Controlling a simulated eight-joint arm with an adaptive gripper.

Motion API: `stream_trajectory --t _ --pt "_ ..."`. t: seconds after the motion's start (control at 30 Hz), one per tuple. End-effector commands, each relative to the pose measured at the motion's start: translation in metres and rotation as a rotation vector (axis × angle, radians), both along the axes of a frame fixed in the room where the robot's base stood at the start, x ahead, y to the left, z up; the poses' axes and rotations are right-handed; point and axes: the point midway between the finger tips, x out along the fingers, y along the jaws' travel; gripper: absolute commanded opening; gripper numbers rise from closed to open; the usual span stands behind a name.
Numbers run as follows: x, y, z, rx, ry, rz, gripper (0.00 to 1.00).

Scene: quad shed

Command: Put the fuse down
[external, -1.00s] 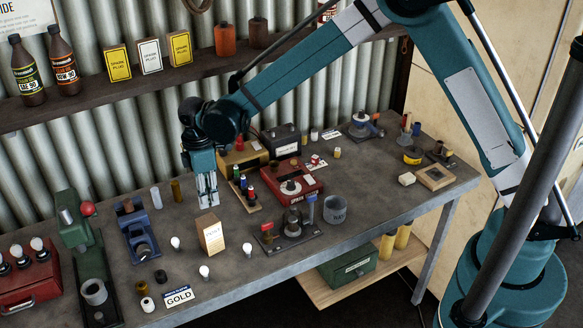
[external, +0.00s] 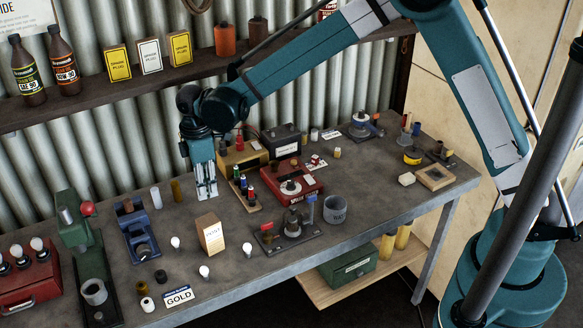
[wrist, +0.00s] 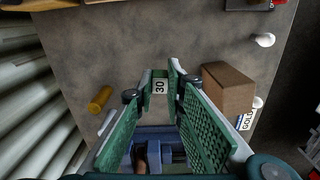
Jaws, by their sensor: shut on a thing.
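My gripper (external: 207,194) is above the grey bench, behind the cardboard box. In the wrist view, its green-padded fingers (wrist: 160,84) are closed on the fuse (wrist: 160,88), a small piece with a pale face marked "30". The fuse sits between the fingertips. In the external view the fuse is too small to make out. The bench top (external: 330,240) shows bare around the gripper, and it also shows beyond the fingertips in the wrist view (wrist: 150,45).
A cardboard box (external: 211,236) stands in front of the gripper. A yellow cylinder (external: 176,190), a white cylinder (external: 155,196) and a blue device (external: 137,226) stand to the left. A rack of coloured pieces (external: 246,190) is to the right. Several bulbs (external: 175,242) stand near the box.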

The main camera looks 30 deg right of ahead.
Motion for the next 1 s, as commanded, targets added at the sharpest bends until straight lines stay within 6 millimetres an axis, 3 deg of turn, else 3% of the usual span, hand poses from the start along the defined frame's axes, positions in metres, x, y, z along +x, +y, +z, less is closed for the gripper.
stream_trajectory --t 0.33,0.53,0.77,1.0 --pt "0.0 0.0 0.003 0.0 0.0 -0.008 0.06" --pt "0.0 -0.001 0.017 0.0 0.0 -0.053 0.06" --pt "-0.002 -0.004 0.054 0.0 0.0 -0.165 0.06" --pt "-0.009 -0.013 0.106 0.0 0.0 -0.321 0.06"
